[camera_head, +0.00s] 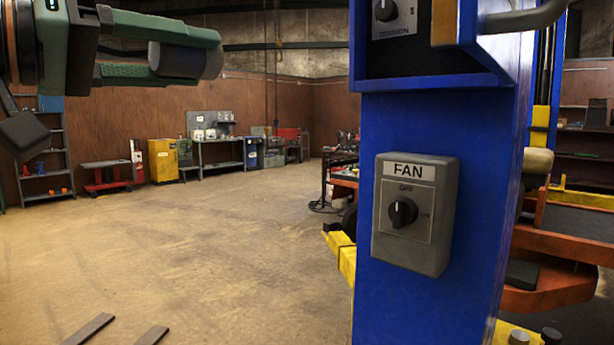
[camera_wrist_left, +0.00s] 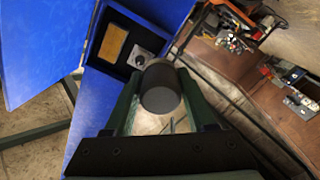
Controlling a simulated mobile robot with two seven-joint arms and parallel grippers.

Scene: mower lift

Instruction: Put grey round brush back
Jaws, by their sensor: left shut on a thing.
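My left gripper (camera_head: 185,55) is high at the left of the head view. Its green fingers are shut on the grey round brush (camera_head: 212,64), whose dark grey rounded end shows at the fingertips. In the left wrist view the brush (camera_wrist_left: 160,88) is a dark cylinder with its flat end facing the camera, between the two green fingers of the left gripper (camera_wrist_left: 160,105). It is held in the air, to the left of the blue post (camera_head: 440,120) in the head view. My right gripper is in neither view.
The blue post carries a grey FAN switch box (camera_head: 413,213) and, above it, a recessed panel with a TENSION knob (camera_head: 390,15). Orange and yellow lift parts (camera_head: 560,285) stand behind it at right. Two flat grey bars (camera_head: 90,329) show at the bottom left. The middle floor is open.

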